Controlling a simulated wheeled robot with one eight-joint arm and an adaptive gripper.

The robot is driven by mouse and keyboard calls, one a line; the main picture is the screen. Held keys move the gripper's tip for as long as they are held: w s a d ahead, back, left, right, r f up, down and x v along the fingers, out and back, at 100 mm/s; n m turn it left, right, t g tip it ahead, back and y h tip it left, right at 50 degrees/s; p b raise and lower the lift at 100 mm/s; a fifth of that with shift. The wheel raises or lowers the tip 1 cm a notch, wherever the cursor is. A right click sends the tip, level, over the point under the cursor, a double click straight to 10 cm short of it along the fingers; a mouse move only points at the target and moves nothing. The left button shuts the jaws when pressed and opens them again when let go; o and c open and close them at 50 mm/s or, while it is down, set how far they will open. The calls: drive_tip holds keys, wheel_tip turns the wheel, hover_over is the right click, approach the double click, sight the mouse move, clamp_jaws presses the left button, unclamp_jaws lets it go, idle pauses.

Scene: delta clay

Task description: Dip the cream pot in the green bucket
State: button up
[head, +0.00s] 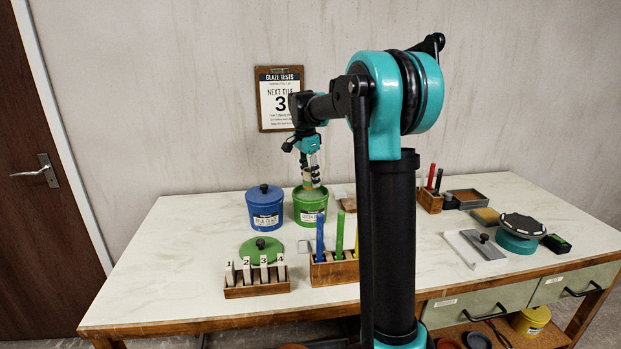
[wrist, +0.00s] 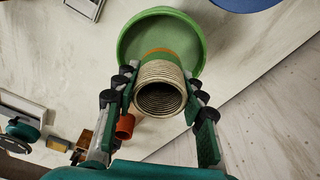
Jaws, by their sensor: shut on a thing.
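My gripper (head: 311,178) points down over the green bucket (head: 310,207), which stands open on the table. In the wrist view, my gripper (wrist: 162,100) is shut on the cream pot (wrist: 160,92), with one finger on each side. The pot has a ridged cream wall, an orange band and an open mouth facing the camera. Its far end overlaps the green bucket (wrist: 132,42) in that view. In the head view the fingers largely hide the pot. Its lower end is near the bucket's rim; I cannot tell how far inside it is.
A lidded blue bucket (head: 265,208) stands close on the left. A green lid (head: 261,247) lies in front, behind a rack of numbered tiles (head: 257,279). A wooden rack with coloured sticks (head: 334,271) is front right. The table's left end is clear.

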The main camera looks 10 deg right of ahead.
drive_tip(key=shift+r, duration=0.15)
drive_tip(key=shift+r, duration=1.35)
